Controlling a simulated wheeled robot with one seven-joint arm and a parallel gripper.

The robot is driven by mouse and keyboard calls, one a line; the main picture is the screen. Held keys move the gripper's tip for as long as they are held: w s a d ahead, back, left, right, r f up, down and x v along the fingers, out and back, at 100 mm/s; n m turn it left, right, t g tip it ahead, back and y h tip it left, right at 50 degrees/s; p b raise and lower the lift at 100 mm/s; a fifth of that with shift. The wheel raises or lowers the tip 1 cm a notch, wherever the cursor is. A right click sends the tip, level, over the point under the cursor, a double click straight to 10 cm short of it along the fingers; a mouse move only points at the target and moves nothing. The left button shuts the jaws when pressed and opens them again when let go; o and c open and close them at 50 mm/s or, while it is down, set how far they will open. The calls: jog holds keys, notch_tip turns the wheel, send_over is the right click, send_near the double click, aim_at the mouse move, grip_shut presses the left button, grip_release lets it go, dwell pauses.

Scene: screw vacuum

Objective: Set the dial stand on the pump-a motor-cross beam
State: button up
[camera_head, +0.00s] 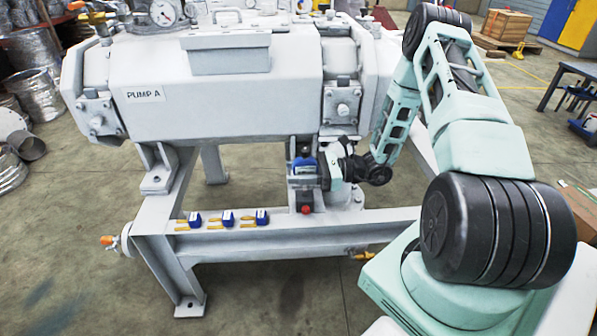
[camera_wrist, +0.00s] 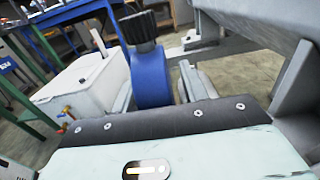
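A blue body with a black knob on top, which I take to be the dial stand (camera_wrist: 152,75), stands close in front of my gripper in the wrist view. Its lower part is hidden by my gripper housing. In the head view the blue part (camera_head: 303,165) is at my gripper (camera_head: 318,172), below the right end of pump A (camera_head: 210,95). Grey finger parts show on both sides of the blue body, and my gripper appears shut on it. A grey support with a red knob (camera_head: 306,209) is just below, on the frame's beam. I cannot tell whether the stand touches the beam.
Several small blue-and-yellow tools (camera_head: 228,217) lie on the front beam (camera_head: 260,240) left of my gripper. The pump body overhangs closely above. An orange-handled valve (camera_head: 108,241) sticks out at the frame's left. The floor in front is clear.

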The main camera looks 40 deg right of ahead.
jog(key=shift+r, duration=0.1)
jog(key=shift+s+d, duration=0.1)
jog(key=shift+d, duration=0.1)
jog(key=p+v, duration=0.2)
jog(key=v, duration=0.9)
jog(key=shift+s+d, duration=0.15)
jog(key=shift+s, duration=0.05)
